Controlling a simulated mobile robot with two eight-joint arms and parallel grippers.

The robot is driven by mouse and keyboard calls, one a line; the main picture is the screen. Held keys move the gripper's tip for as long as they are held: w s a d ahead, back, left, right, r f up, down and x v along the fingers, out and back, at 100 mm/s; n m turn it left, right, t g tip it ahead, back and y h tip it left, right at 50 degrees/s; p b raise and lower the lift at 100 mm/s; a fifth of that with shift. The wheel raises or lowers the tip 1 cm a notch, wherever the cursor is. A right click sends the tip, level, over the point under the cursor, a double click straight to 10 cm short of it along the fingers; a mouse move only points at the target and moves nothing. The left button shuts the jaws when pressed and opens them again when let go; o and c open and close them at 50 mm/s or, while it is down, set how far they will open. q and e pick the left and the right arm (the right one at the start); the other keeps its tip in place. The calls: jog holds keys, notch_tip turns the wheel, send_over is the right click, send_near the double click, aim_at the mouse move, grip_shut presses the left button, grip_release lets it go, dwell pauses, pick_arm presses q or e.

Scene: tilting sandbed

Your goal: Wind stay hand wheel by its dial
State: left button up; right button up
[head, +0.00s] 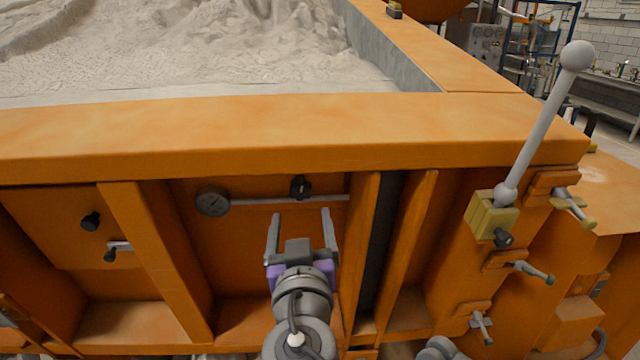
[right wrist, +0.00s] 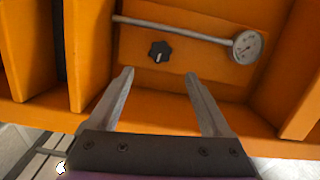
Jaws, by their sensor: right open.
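The hand wheel (head: 300,187) is a small black lobed knob on the recessed orange side panel of the sandbed. It also shows in the right wrist view (right wrist: 160,52), with a light mark at its centre.
An orange rim (head: 270,125) overhangs the panel, with sand (head: 200,50) behind it. Upright ribs (head: 155,262) flank the recess. A tall ball-topped lever (head: 536,125) and several small handles stand at the right. Two dark knobs (head: 91,221) (head: 110,255) are at the left.

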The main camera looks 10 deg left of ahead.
aim_at(300, 190)
jog(key=x, duration=0.9)
jog(key=shift+w+a, duration=0.15)
jog(key=shift+w, duration=0.2)
grip_shut()
